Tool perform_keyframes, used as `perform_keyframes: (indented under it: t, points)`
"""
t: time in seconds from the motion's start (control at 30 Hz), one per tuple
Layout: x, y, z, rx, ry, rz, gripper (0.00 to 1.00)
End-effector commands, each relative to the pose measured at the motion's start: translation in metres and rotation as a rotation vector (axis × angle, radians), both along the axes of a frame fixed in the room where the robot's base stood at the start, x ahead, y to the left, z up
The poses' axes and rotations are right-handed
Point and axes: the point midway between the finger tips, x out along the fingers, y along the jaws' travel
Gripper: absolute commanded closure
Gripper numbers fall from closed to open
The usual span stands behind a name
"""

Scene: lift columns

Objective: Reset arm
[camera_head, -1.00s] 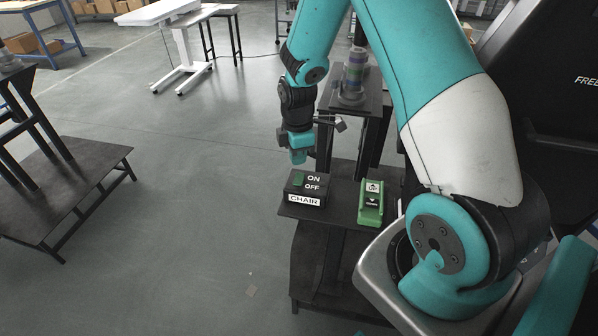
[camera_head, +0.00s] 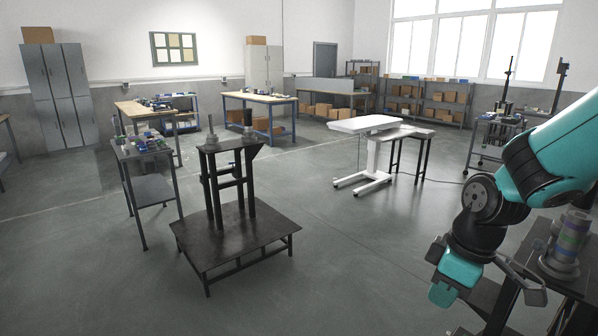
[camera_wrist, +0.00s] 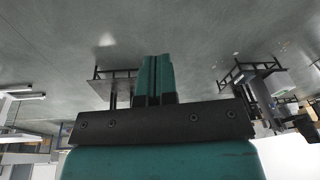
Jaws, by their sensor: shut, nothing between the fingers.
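My gripper (camera_head: 442,294) hangs low at the right of the head view, at the end of my teal and black arm. Its teal fingertips point down over bare floor. In the wrist view the two teal fingers (camera_wrist: 155,75) lie side by side, closed together with nothing between them. The stand with the column of stacked coloured rings (camera_head: 570,242) is just right of my gripper, partly cut off by the frame edge. The switch box and green control are out of the head view.
A black stand on a low platform (camera_head: 240,245) is left of centre. A white lift table (camera_head: 365,124) stands beyond, with a small dark table beside it. A grey cart (camera_head: 150,190) is at left. Shelves with boxes (camera_head: 430,98) line the back wall. Open floor lies between.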

Motion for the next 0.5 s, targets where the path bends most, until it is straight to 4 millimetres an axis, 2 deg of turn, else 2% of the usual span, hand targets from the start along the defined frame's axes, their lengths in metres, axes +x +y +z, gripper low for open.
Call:
perform_keyframes:
  t: [0.03, 0.1, 0.2, 0.3, 0.4, 0.5]
  points:
    - [-0.022, 0.022, 0.023, 0.035, 0.0, -0.032, 1.0]
    - [-0.054, 0.046, 0.046, 0.081, 0.021, -0.09, 1.0]
    - [-0.099, 0.069, 0.07, 0.131, 0.059, -0.154, 1.0]
    - [-0.134, 0.082, 0.084, 0.16, 0.094, -0.204, 1.0]
    - [-0.155, 0.088, 0.09, 0.176, 0.118, -0.234, 1.0]
    - [-0.165, 0.09, 0.092, 0.18, 0.131, -0.248, 1.0]
